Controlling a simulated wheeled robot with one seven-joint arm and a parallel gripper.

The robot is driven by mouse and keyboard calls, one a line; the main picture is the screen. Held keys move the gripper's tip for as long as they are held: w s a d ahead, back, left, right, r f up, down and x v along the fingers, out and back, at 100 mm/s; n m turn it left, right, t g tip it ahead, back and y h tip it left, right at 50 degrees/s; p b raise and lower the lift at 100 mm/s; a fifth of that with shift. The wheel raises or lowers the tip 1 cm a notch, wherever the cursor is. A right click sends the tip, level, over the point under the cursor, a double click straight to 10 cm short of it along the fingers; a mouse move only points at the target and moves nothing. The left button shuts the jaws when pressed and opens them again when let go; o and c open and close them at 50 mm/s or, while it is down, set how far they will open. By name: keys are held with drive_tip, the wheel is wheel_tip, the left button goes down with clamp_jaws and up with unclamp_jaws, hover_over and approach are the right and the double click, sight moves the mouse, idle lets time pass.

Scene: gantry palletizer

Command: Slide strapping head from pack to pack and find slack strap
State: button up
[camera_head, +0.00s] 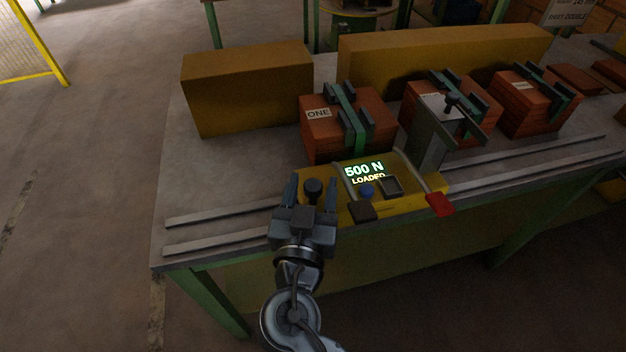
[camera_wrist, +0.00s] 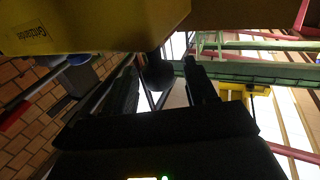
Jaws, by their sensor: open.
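The yellow strapping head (camera_head: 408,208) sits on two rails along the bench front. Its lit display (camera_head: 364,172) reads "500 N LOADED". A dark round knob (camera_head: 313,187) stands at its left end. My gripper (camera_head: 311,192) is open, with a finger on each side of this knob; whether they touch it I cannot tell. The wrist view shows the knob (camera_wrist: 158,74) between the fingers, beneath the yellow body (camera_wrist: 100,22). Three brick packs with green straps stand behind the rails: the left one (camera_head: 318,133) labelled "ONE", a middle one (camera_head: 480,98) and a right one (camera_head: 518,108).
Two large yellow-brown blocks, left (camera_head: 245,90) and right (camera_head: 440,55), stand behind the packs. A grey-green upright (camera_head: 430,140) rises from the head before the middle pack. The rails (camera_head: 215,225) are bare left of the head. A red tab (camera_head: 439,204) sits at its right end.

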drive_tip(key=shift+w+d, duration=0.1)
drive_tip(key=shift+w, duration=0.35)
drive_tip(key=shift+c, duration=0.3)
clamp_jaws()
